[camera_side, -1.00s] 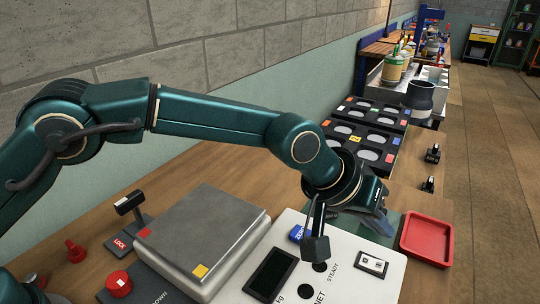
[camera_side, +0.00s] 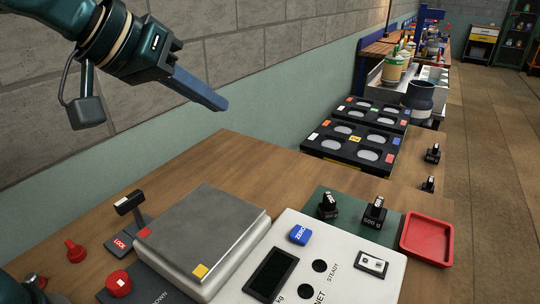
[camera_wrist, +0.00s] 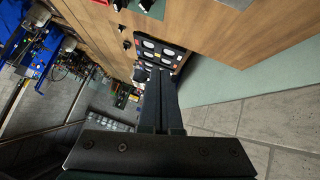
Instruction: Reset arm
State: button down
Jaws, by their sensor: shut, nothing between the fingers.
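My gripper (camera_side: 200,88) is raised at the upper left of the side view, in front of the block wall and well above the bench. Its fingers are shut together with nothing between them, pointing right and slightly down. In the wrist view the closed fingers (camera_wrist: 162,108) point up the picture toward the bench's far end. The arm's lower links are mostly out of the side view. Below the gripper stands the scale with its grey weighing plate (camera_side: 205,235), which is bare.
The white scale panel (camera_side: 345,275) has a blue ZERO button (camera_side: 299,235). Two black weights, one at the left (camera_side: 327,206) and one at the right (camera_side: 375,212), stand on a green mat by a red tray (camera_side: 427,239). Black trays (camera_side: 350,148) lie behind. The air around the gripper is clear.

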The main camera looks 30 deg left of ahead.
jog(key=s+a+f+g+y, duration=0.1)
jog(key=s+a+f+g, duration=0.1)
jog(key=s+f, duration=0.4)
jog(key=s+a+f+m+g+y, duration=0.1)
jog(key=s+a+f, duration=0.4)
jog(key=s, duration=0.4)
jog(key=shift+s+f+g, duration=0.35)
jog(key=shift+s+g, duration=0.05)
